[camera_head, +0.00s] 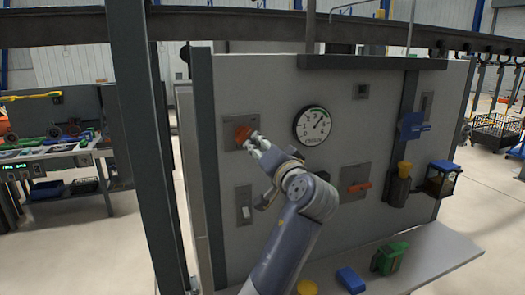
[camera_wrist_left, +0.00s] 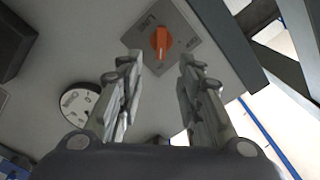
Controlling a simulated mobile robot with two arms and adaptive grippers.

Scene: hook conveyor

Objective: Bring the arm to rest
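My left gripper (camera_head: 256,141) is raised in front of the grey panel (camera_head: 280,85), close to an orange rotary knob (camera_head: 243,134) on a grey square plate. In the left wrist view the two fingers of the left gripper (camera_wrist_left: 160,57) are apart with nothing between them. The orange knob (camera_wrist_left: 161,41) shows beyond the fingertips, in line with the gap, and appears clear of the fingers. My right gripper is not in view.
A round gauge (camera_head: 313,125), a red-handled switch (camera_head: 357,187) and a white rocker switch (camera_head: 244,205) are on the panel. A shelf (camera_head: 440,249) below carries a green item (camera_head: 389,258) and a blue block (camera_head: 350,280). A dark post (camera_head: 147,150) stands at left.

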